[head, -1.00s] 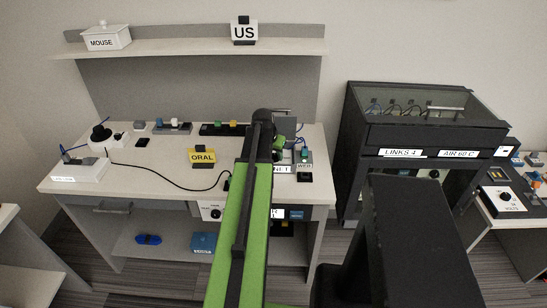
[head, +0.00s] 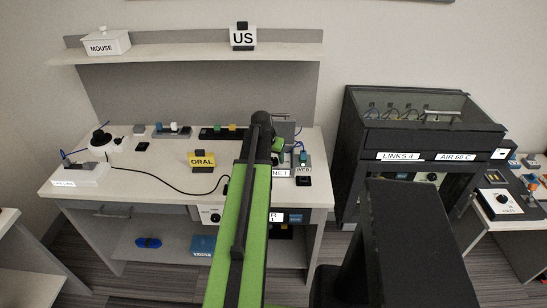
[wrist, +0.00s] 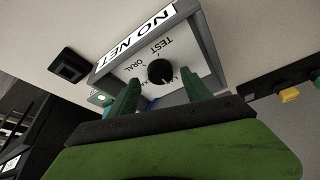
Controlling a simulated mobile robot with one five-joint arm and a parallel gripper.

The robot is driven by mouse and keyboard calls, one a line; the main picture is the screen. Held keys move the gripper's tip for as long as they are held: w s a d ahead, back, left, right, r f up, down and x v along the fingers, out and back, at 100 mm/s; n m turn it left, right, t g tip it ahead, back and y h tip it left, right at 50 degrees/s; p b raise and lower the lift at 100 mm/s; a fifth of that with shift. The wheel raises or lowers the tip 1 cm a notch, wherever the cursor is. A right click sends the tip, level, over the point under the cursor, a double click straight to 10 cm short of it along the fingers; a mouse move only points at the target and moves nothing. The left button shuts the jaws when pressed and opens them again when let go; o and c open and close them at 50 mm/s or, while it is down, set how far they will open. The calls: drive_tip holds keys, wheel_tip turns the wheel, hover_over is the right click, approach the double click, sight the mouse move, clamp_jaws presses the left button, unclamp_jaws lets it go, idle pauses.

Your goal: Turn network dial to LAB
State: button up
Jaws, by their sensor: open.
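The network dial is a round black knob (wrist: 160,72) on the light face of a grey box (wrist: 205,42) labelled NO NET. TEST and ORAL are readable around the knob; a third label is mostly hidden by a finger. I cannot tell for certain where the knob points. My gripper (wrist: 160,84) is open, its two green fingers reaching toward the face, one on each side of the knob. Whether they touch it is unclear. In the head view my arm hides most of the box, leaving part of its NET label (head: 281,173) visible.
A dark square pad (wrist: 69,66) lies beside the box. A dark glass-topped cabinet (head: 425,125) stands right.

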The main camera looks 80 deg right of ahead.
drive_tip(key=p+v, duration=1.3)
drive_tip(key=v, duration=0.2)
drive_tip(key=shift+r, duration=0.35)
drive_tip(key=shift+a, duration=0.1)
